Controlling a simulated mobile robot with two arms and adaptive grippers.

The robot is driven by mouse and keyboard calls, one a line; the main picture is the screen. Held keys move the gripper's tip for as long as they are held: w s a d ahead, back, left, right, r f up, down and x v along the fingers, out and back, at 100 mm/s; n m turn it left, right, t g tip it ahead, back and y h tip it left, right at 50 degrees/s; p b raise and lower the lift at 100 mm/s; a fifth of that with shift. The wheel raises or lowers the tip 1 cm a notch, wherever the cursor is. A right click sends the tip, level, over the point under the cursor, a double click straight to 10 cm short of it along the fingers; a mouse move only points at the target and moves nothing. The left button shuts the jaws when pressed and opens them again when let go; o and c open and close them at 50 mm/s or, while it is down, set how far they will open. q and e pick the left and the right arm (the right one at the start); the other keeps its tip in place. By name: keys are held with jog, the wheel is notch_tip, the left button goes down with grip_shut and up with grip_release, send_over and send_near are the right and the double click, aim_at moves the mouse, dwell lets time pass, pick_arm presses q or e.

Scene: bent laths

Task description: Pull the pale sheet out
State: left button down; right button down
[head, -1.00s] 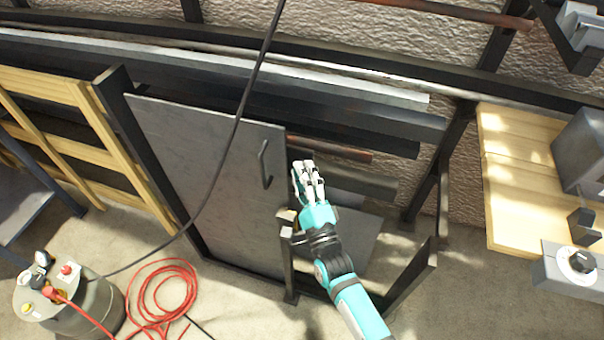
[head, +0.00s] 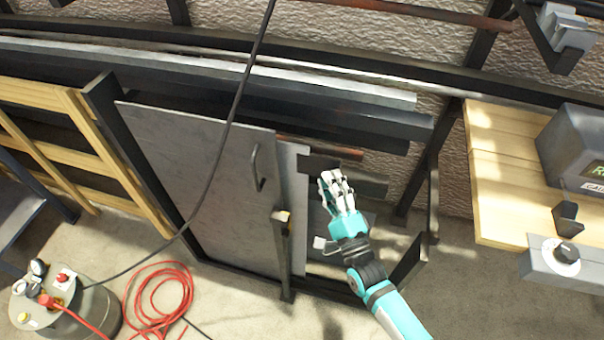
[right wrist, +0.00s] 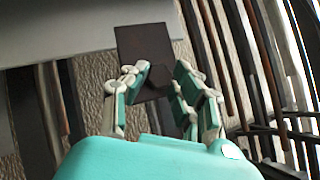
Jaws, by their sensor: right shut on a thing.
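The pale sheet (head: 294,220) shows in the head view as a narrow upright strip beside the right edge of a grey panel (head: 195,175); the panel hides the rest. A dark flat tab (head: 317,163) sticks out from the sheet's upper right edge. My right gripper (head: 331,180) is shut on this tab. In the right wrist view the dark tab (right wrist: 145,48) lies between the fingers (right wrist: 158,78), and the sheet (right wrist: 60,30) runs off to the upper left. My left gripper is not in view.
The grey panel has a curved handle (head: 257,168). A dark rack post (head: 286,262) with a small yellowish block (head: 282,216) stands in front of the sheet. A black cable (head: 222,150) hangs across the panel. A wooden bench (head: 495,215) stands right; a red hose (head: 160,300) lies on the floor.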

jog(key=s+d, duration=0.4)
jog(key=d, duration=0.8)
jog(key=s+d, duration=0.4)
jog(key=d, duration=0.9)
jog(key=shift+d, duration=0.2)
jog(key=shift+s, duration=0.1)
jog(key=c, duration=1.1)
grip_release()
jog(key=shift+o, duration=0.2)
jog(key=shift+r, duration=0.1)
jog(key=shift+a, duration=0.1)
jog(key=b, duration=0.1)
send_near(298, 160)
jog(key=x, duration=0.5)
